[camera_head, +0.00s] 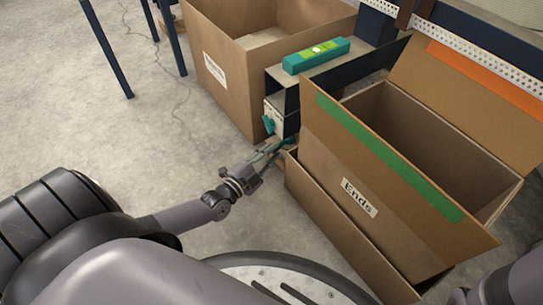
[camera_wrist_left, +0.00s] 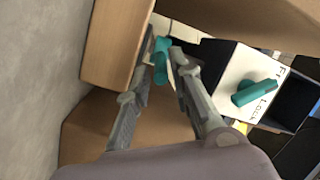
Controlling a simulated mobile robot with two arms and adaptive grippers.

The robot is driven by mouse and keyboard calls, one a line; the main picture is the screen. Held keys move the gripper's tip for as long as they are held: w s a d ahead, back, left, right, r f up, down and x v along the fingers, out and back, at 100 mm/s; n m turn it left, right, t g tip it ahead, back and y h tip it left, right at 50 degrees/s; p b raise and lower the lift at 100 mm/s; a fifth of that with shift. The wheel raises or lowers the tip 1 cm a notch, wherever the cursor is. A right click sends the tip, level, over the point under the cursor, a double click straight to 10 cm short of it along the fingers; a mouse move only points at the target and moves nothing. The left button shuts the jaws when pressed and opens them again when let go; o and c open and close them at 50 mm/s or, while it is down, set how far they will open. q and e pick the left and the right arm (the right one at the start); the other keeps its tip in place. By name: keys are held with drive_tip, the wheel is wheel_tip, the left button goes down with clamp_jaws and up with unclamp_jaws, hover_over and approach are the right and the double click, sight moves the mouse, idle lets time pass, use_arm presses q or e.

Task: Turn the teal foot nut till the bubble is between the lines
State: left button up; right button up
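The teal spirit level (camera_head: 316,55) lies on a grey ledge beside the boxes in the head view. Its bright green vial (camera_head: 322,47) faces up; the bubble and lines are too small to read. A separate teal lever (camera_wrist_left: 254,92) sits on a white lettered plate (camera_wrist_left: 240,75). My right gripper does not show.
An open cardboard box (camera_head: 228,87) stands left of the ledge. Dark blue table legs (camera_head: 107,47) stand upper left.

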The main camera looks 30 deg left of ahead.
use_arm(q)
drive_tip(key=shift+w, duration=0.25)
drive_tip(key=shift+c, duration=0.5)
clamp_jaws()
drive_tip(key=shift+r, duration=0.1)
